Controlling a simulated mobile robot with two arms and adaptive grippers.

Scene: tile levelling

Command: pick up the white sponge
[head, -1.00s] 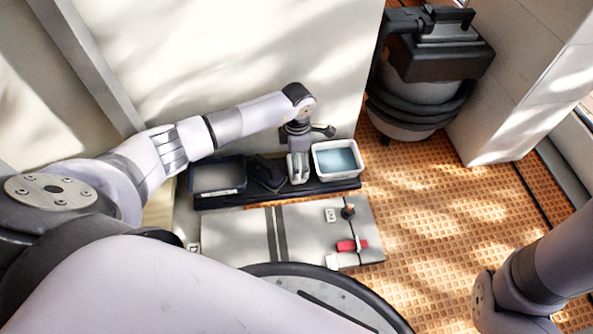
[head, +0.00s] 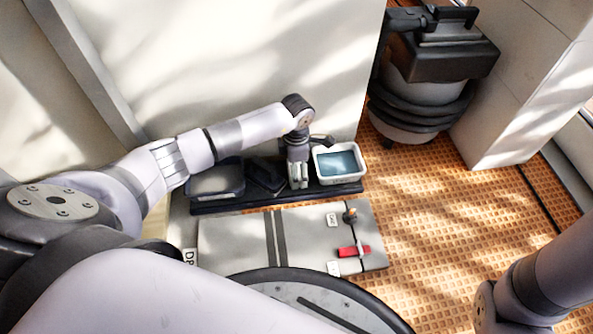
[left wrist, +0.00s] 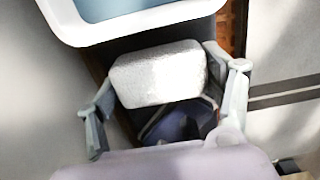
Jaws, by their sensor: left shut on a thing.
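The white sponge (left wrist: 158,74) is a pale, rounded block in the left wrist view, between the two fingers of my left gripper (left wrist: 167,98). The gripper is shut on it. In the head view my left gripper (head: 298,180) points down over the dark tray (head: 240,204), just left of the white tub. The sponge is hard to make out there, largely hidden by the fingers. My right arm shows at the lower right, but its gripper is out of view.
The white tub (head: 352,177) with blue water stands right beside the gripper. A dark-rimmed grey bin (head: 215,184) is at the tray's left end. Tiles with a red wedge (head: 352,251) lie in front. A black-topped vacuum (head: 425,75) stands behind right; patterned floor is open at right.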

